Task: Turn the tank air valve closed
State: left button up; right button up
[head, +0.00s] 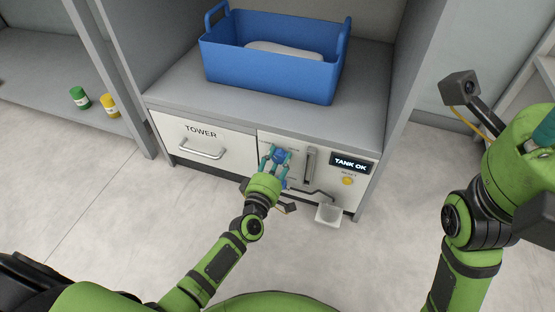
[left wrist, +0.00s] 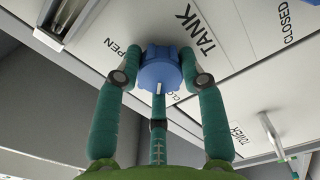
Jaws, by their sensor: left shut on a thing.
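The tank air valve is a blue knob (head: 280,154) on the white front panel, right of the drawer marked TOWER. In the left wrist view the blue knob (left wrist: 160,70) sits between my green fingers, below the word TANK, with a white mark on its face. OPEN and CLOSED are printed on either side of it. My left gripper (head: 276,158) is shut on the knob; it also shows in the left wrist view (left wrist: 160,80). My right arm is at the right of the head view, and its fingertips are not clearly shown.
A blue bin (head: 270,75) holding a white item stands on the grey shelf above. A lever slot (head: 310,165), a TANK OK display (head: 350,164) and a yellow button (head: 347,181) are right of the knob.

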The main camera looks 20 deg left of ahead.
pick_arm(q)
jog(key=shift+w+a+r+n, duration=0.15)
jog(key=shift+a+r+n, duration=0.15)
jog(key=o, duration=1.1)
jog(key=shift+o, duration=0.2)
jog(key=shift+d+f, duration=0.1)
jog(key=shift+f, duration=0.1)
jog(key=shift+s+f, duration=0.1)
jog(key=shift+s, duration=0.55)
jog(key=s, duration=0.6)
jog(key=shift+s, duration=0.15)
